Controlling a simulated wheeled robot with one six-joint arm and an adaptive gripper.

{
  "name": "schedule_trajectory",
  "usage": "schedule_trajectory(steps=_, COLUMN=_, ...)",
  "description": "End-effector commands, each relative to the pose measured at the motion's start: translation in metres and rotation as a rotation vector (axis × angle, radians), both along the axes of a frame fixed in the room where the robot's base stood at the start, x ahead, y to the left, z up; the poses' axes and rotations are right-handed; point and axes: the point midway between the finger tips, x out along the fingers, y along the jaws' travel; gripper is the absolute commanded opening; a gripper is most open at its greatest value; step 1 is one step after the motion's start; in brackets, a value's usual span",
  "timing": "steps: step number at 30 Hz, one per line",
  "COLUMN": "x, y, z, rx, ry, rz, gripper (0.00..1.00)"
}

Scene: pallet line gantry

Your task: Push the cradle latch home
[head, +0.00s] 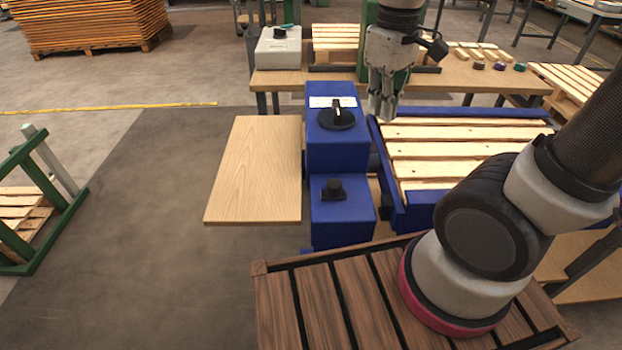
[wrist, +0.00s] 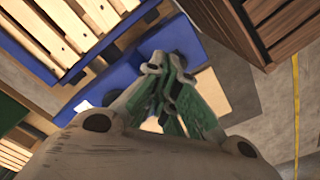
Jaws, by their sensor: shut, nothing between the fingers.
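The blue cradle (head: 398,190) holds a pale slatted wooden pallet (head: 440,150); both also show at the upper left of the wrist view. Two blue boxes stand against its left side. The taller box (head: 338,150) carries a black rotary knob (head: 337,114), and the lower box (head: 342,218) carries a short black knob (head: 333,188). I cannot tell which part is the latch; dark fittings between boxes and cradle are partly hidden. My gripper (head: 384,116) points down, shut and empty, above the cradle's far left corner. In the wrist view its fingers (wrist: 155,70) overlap the blue boxes.
A light wooden board (head: 254,170) lies left of the boxes. Behind is a wooden bench (head: 460,76) with a grey box (head: 278,47), wooden pieces and small coloured parts. A green frame (head: 45,205) stands far left. The grey floor between is clear.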

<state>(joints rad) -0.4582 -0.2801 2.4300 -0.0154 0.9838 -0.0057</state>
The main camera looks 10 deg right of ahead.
Motion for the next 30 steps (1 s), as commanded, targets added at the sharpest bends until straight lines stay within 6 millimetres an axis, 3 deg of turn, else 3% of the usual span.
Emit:
schedule_trajectory(steps=6, x=0.021, y=0.068, z=-0.034, rx=-0.096, ry=0.126, rz=0.221, gripper=0.0)
schedule_trajectory(steps=12, x=0.031, y=0.131, z=-0.072, rx=-0.191, ry=0.217, rz=0.419, gripper=0.0)
schedule_trajectory(steps=18, x=0.037, y=0.179, z=-0.104, rx=-0.265, ry=0.276, rz=0.571, gripper=0.0)
schedule_trajectory(steps=21, x=0.047, y=0.193, z=-0.112, rx=-0.283, ry=0.286, rz=0.617, gripper=0.0)
schedule_trajectory(steps=24, x=0.062, y=0.205, z=-0.101, rx=-0.276, ry=0.266, rz=0.66, gripper=0.0)
schedule_trajectory(steps=30, x=0.061, y=0.202, z=-0.1, rx=-0.283, ry=0.279, rz=0.696, gripper=0.0)
